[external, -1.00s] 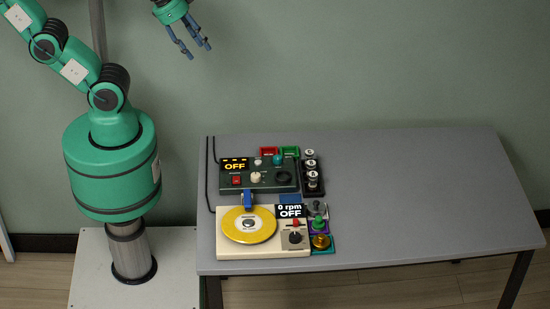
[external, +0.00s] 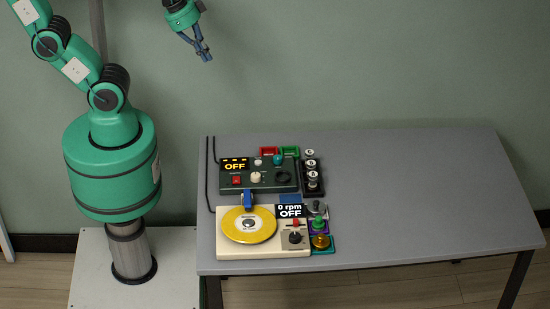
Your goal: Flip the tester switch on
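The tester appears to be the dark green box (external: 270,185) at the back left of the table. Its display (external: 235,165) reads OFF in yellow. A small red switch (external: 236,181) sits on its front left, beside a pale knob (external: 256,177). The switch's exact tilt is too small to tell. My gripper (external: 208,58) is high above and behind the table, up and left of the tester, pointing down and touching nothing. Its blue fingers come together at the tips, and nothing shows between them.
A cream machine (external: 262,252) with a yellow disc (external: 248,224) and a display (external: 290,211) reading 0 rpm OFF stands in front. Several batteries stand in a black rack (external: 315,192) at right. The table's right side (external: 430,195) is clear.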

